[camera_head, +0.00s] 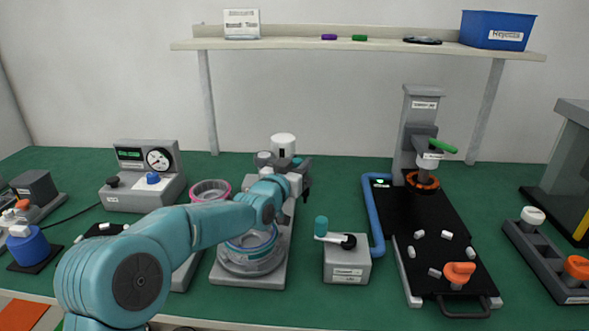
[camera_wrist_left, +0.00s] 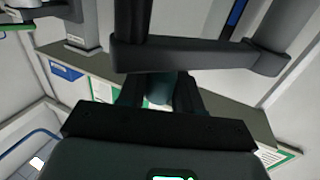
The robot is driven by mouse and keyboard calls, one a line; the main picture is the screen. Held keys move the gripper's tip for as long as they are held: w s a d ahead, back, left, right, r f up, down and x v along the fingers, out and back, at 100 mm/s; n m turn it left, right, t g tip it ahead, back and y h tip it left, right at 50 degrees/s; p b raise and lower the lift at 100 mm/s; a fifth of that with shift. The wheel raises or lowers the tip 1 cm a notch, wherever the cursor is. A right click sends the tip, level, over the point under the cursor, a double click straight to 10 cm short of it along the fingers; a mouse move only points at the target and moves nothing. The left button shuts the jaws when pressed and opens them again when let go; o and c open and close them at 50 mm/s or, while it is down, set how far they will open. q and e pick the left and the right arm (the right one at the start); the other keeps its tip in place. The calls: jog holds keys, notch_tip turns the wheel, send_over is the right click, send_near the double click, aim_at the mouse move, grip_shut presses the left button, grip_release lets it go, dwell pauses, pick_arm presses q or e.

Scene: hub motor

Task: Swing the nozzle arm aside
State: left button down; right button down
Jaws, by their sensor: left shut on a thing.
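My left arm comes in from the left, and my left gripper (camera_head: 290,176) is at the upright rear part of a grey-based fixture (camera_head: 222,272). A white cap (camera_head: 283,145) stands just behind the gripper. In the left wrist view the two dark fingers close on a small teal piece (camera_wrist_left: 159,88). I take this for the grip of the nozzle arm, but most of it is hidden. My right gripper is not in view.
A small grey box with a teal-knobbed lever (camera_head: 347,268) stands right of the fixture. Farther right is a black-topped station (camera_head: 433,225) with an orange ring and small loose parts. A gauge box (camera_head: 145,178) stands at the left. A shelf (camera_head: 330,45) runs along the back.

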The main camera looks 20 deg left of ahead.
pick_arm(q)
jog(key=shift+w+d+f, duration=0.1)
jog(key=shift+w+d, duration=0.3)
jog(key=shift+w, duration=0.2)
dwell(0.4)
jog(key=c, duration=0.9)
grip_release()
jog(key=shift+s+a, duration=0.1)
jog(key=shift+s, duration=0.2)
jog(key=s+b, duration=0.1)
jog(key=s, duration=0.4)
jog(key=s+a, duration=0.1)
jog(key=s, duration=0.4)
jog(key=s+b, duration=0.1)
jog(key=s, duration=0.4)
jog(key=shift+s+a+b, duration=0.25)
jog(key=shift+s+b, duration=0.05)
jog(key=shift+b, duration=0.05)
